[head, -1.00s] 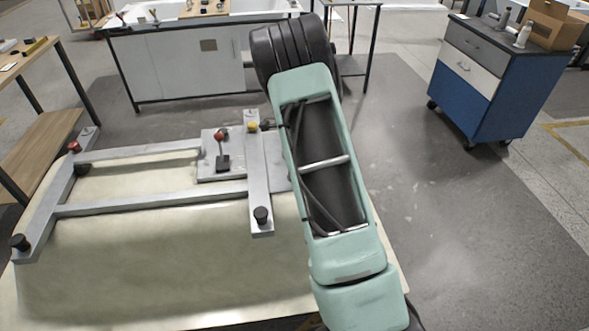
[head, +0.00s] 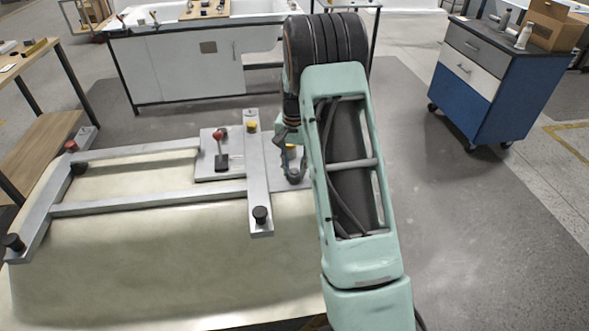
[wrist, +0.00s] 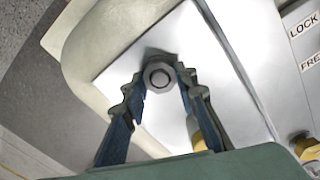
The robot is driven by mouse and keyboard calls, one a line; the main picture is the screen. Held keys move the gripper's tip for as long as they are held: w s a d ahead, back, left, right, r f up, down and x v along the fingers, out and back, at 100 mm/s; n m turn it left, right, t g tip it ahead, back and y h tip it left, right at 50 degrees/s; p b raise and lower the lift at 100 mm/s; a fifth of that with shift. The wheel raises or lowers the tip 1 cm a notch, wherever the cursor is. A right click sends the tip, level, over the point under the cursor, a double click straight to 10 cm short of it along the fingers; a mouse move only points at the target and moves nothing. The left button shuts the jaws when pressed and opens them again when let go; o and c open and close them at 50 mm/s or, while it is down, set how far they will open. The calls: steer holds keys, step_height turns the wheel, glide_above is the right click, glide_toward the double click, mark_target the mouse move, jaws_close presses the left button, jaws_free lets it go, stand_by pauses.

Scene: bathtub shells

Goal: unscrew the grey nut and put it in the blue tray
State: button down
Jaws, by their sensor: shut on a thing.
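The grey nut (wrist: 158,77) sits at the metal plate (wrist: 190,45) in the wrist view, with a bright round centre facing the camera. My gripper (wrist: 159,80) is shut on it, one blue-grey finger on each side. In the head view my gripper (head: 293,176) points down at the right end of the metal fixture (head: 150,197), and the nut is hard to make out there. I cannot tell how far the nut is threaded on. No blue tray is visible in either view.
Yellow-topped knobs (head: 252,127), a red-knobbed lever (head: 219,137) and black knobs (head: 260,214) stand up from the fixture near my gripper. The cream tub shell (head: 160,270) lies below. A blue cabinet (head: 489,95) stands right, with clear floor before it.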

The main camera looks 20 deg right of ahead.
steer(key=c, duration=1.5)
jaws_free()
steer(key=shift+o, duration=0.2)
steer(key=shift+c, duration=0.8)
steer(key=m, duration=0.3)
steer(key=m+p, duration=0.1)
steer(key=m, duration=0.3)
steer(key=m+p, duration=0.1)
steer(key=m, duration=0.3)
steer(key=shift+m, duration=1.2)
